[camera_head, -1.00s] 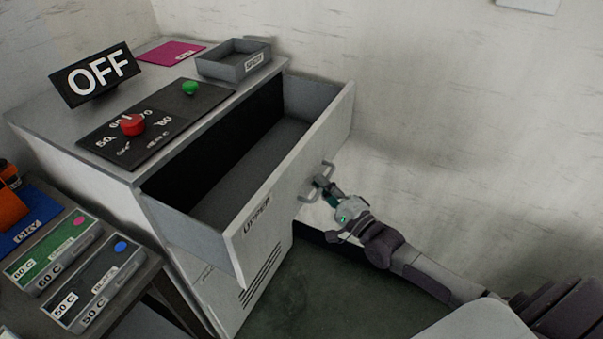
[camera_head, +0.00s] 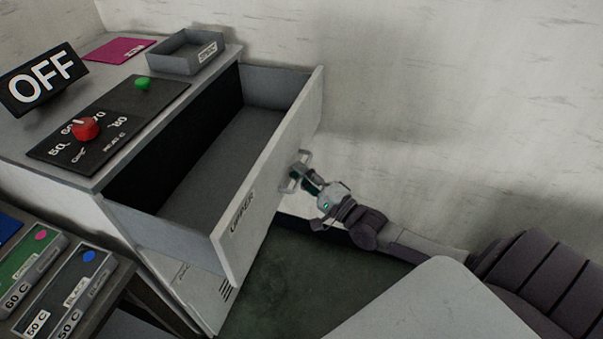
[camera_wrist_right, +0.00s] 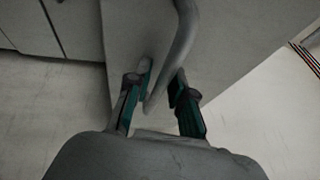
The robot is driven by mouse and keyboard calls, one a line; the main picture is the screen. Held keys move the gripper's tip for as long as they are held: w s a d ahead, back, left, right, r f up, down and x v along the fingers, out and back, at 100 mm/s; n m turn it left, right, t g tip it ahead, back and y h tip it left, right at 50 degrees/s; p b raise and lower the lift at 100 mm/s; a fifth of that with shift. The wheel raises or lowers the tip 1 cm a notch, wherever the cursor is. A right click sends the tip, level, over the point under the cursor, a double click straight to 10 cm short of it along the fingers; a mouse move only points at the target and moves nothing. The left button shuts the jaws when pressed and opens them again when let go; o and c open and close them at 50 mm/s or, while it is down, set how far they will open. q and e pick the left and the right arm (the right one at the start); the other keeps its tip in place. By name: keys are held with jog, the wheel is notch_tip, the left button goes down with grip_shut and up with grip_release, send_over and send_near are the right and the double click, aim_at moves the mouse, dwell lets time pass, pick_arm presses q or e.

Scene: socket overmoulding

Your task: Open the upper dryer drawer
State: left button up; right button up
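The upper drawer (camera_head: 262,172) of the grey dryer stands far out from the cabinet, and its empty inside shows. Its front bears the word "UPPER" and a grey loop handle (camera_head: 291,180). My right gripper (camera_head: 308,180) is at this handle, with its arm coming in from the right. In the right wrist view the handle bar (camera_wrist_right: 181,42) passes between the two fingertips (camera_wrist_right: 162,84), which are close about it; exact contact is hard to see. My left gripper is not in view.
On the dryer top are an "OFF" sign (camera_head: 42,80), a control panel with a red knob (camera_head: 86,129) and green button (camera_head: 142,84), a grey tray (camera_head: 186,66) and a pink sheet (camera_head: 117,47). A white wall stands behind; labelled boxes (camera_head: 68,290) lie lower left.

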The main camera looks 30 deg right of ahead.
jog(key=v, duration=1.2)
jog(key=s+d+f+n+g+h, duration=0.15)
jog(key=s+f+n+g, duration=0.25)
jog(key=f, duration=1.1)
jog(key=s+d+f+n+g+h, duration=0.1)
jog(key=s+f+n+g+h, duration=0.3)
jog(key=f, duration=1.1)
jog(key=s+a+f+n+g, duration=0.5)
jog(key=s+f, duration=0.4)
jog(key=s, duration=0.3)
jog(key=s+a+f+n+g, duration=0.5)
jog(key=s+a+f, duration=0.3)
jog(key=s, duration=0.5)
jog(key=shift+s+a+f, duration=0.15)
jog(key=shift+a+f, duration=0.2)
jog(key=shift+f, duration=0.5)
